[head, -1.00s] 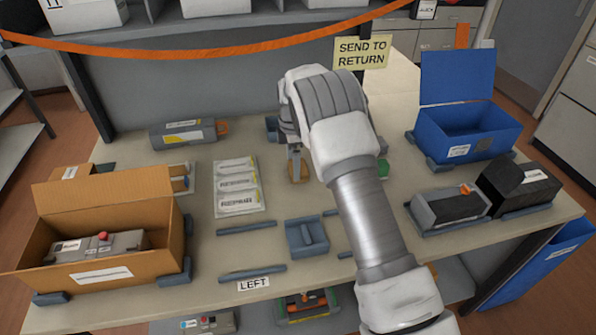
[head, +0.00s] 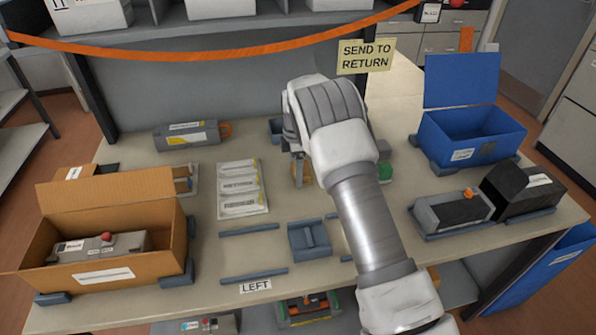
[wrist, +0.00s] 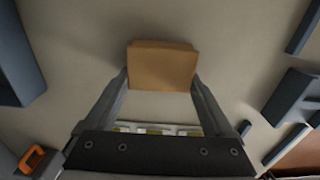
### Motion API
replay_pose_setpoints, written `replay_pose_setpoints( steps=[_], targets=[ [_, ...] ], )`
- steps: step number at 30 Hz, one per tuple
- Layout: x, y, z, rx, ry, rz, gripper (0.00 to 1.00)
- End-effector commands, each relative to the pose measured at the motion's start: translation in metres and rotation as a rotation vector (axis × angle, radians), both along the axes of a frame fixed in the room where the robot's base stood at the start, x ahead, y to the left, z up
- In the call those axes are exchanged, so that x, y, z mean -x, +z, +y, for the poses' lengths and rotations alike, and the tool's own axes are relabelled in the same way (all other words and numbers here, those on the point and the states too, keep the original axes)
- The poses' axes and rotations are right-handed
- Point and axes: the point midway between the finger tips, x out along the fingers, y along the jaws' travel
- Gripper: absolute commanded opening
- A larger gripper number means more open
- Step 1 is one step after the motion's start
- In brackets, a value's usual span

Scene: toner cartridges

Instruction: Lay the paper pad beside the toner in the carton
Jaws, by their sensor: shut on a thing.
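My gripper (wrist: 162,82) is shut on a tan paper pad (wrist: 162,66), which sits between the fingertips in the wrist view. In the head view the pad (head: 299,174) shows only in part below my gripper, at the middle of the table; my wrist hides the rest. I cannot tell whether it touches the tabletop. The open brown carton (head: 165,245) stands at the left of the table, well away from my gripper. A grey toner (head: 100,247) with a red knob lies inside it, with bare carton floor partly hidden by the front wall.
White packets (head: 241,190) lie between carton and gripper. A blue-grey fixture (head: 309,241) and low rails (head: 253,276) stand in front. A grey cartridge (head: 185,136) lies behind. An orange strap (head: 250,45) hangs across the back.

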Motion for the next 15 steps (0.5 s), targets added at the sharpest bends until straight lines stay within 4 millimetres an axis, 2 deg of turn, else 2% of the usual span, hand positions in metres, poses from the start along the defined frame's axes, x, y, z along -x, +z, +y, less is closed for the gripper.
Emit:
replay_pose_setpoints(
  steps=[5, 10, 15],
  targets=[
    [-0.001, 0.014, 0.000, -0.001, 0.000, -0.003, 0.29],
    [-0.001, 0.044, 0.000, -0.002, 0.000, -0.004, 0.29],
    [0.019, 0.060, -0.027, 0.000, -0.004, -0.001, 0.29]
  ],
)
